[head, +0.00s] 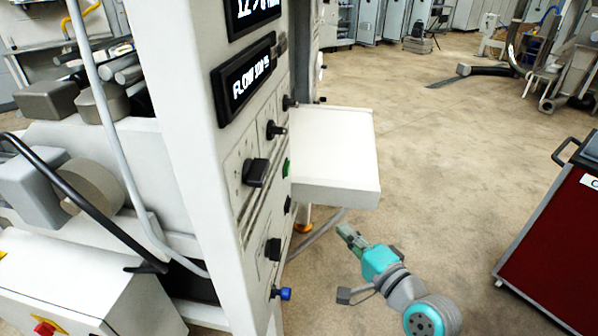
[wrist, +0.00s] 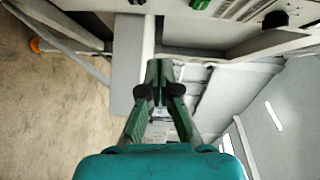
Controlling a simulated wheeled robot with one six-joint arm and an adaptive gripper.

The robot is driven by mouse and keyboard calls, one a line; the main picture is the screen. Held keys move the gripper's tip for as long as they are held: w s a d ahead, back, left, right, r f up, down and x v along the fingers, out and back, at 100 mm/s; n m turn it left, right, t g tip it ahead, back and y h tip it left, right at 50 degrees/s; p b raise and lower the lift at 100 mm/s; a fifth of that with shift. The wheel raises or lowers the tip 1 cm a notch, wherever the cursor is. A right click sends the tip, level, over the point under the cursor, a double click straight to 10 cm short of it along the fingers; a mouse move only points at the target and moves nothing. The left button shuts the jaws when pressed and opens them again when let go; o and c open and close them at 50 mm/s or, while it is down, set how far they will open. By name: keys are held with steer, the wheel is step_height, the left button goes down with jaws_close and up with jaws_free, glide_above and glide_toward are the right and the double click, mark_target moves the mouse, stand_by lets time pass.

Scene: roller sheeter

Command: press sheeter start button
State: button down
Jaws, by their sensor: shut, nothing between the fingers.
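The sheeter (head: 190,130) is a tall white machine at the left of the head view, with its control panel seen at a steep angle. A small green button (head: 286,168) sits on that panel, among black knobs. In the wrist view a green control (wrist: 199,4) shows at the top edge, partly cut off. My gripper (head: 343,230) is right of the panel and lower than the green button, apart from it. Its green fingers (wrist: 160,66) are closed together and empty. Whether any label marks the button is too small to tell.
A white shelf (head: 335,150) juts from the machine just above my gripper. A blue knob (head: 284,294) sticks out low on the panel. A dark red cart (head: 550,250) stands at the right. The floor (head: 440,150) between is clear.

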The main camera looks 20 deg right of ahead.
mark_target(288, 169)
steer(key=w+r+y, duration=0.2)
steer(key=w+r, duration=0.1)
steer(key=r, duration=0.3)
steer(key=shift+w+d+r, duration=0.2)
steer(key=shift+w+d, duration=0.05)
steer(key=shift+d, duration=0.15)
steer(key=s+a+x, duration=0.1)
steer(key=a+x, duration=0.1)
steer(key=x, duration=1)
steer(key=shift+w+a, duration=0.45)
